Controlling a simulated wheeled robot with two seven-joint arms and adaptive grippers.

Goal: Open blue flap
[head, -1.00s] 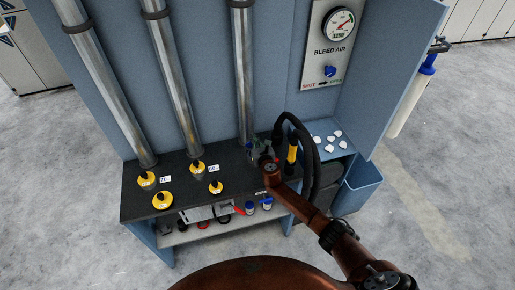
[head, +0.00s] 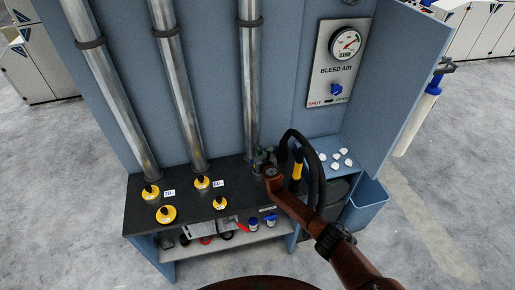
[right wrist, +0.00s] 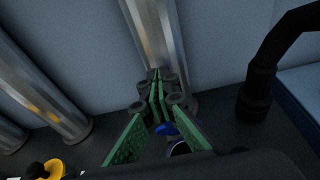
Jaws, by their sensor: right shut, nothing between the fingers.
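My right gripper (head: 262,160) is at the foot of the right-hand metal pipe (head: 249,80), above the dark bench top. In the right wrist view its green-padded fingers (right wrist: 155,90) are shut together with nothing between them, in front of the pipe (right wrist: 155,40). A small blue piece, possibly the blue flap (right wrist: 166,129), shows just below the fingers, above a pale round rim. The gripper hides most of it, and I cannot tell its position. In the head view the gripper and arm cover that spot. My left gripper is out of view.
A black hose (head: 318,170) and a yellow handle (head: 297,166) stand close right of the gripper. Yellow-capped fittings (head: 166,214) are on the bench's left. The bleed air panel (head: 337,70) has a blue knob. A blue bin (head: 367,205) is at the right.

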